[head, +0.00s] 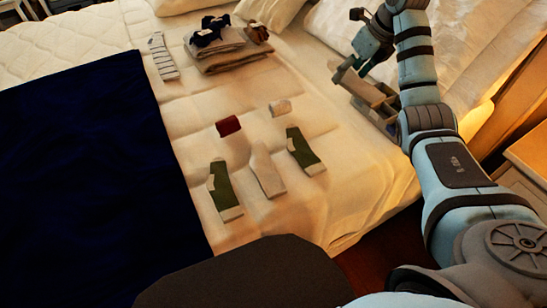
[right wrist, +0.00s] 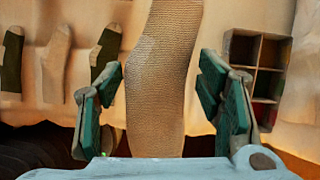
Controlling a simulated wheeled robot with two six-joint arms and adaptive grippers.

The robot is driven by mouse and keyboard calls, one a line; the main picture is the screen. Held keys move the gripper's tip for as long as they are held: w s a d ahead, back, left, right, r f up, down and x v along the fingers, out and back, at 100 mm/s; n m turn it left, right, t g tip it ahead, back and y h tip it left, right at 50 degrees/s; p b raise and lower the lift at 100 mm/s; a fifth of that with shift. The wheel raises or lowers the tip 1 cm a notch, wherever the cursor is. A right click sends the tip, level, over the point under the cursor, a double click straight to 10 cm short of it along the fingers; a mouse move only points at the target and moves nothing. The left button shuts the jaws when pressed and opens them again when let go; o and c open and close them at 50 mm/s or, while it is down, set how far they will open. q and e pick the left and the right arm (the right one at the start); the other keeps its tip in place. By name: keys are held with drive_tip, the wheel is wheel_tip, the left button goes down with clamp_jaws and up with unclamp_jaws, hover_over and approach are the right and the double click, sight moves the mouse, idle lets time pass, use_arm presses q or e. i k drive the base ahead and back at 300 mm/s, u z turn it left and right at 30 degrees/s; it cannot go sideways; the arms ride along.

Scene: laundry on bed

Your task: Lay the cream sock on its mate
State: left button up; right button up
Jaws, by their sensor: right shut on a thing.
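My right gripper (head: 366,38) is high over the right part of the bed. In the right wrist view, a ribbed cream sock (right wrist: 160,80) rises between its two fingers, and the gripper is shut on it. The mate also shows at the left of the right wrist view (right wrist: 57,65). My left gripper is not in view.
Green socks (head: 224,188) (head: 303,151) flank the mate. A red roll (head: 228,126) and a cream roll (head: 280,107) lie behind. A striped sock (head: 162,57) and folded towels (head: 228,55) are farther back. A divided box (right wrist: 231,47) is near my right arm. A navy blanket (head: 90,170) covers the left.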

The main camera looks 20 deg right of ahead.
sight(264, 164)
drive_tip(key=k, duration=1.3)
drive_tip(key=u, duration=0.7)
drive_tip(key=i, duration=1.25)
drive_tip(key=z, duration=0.5)
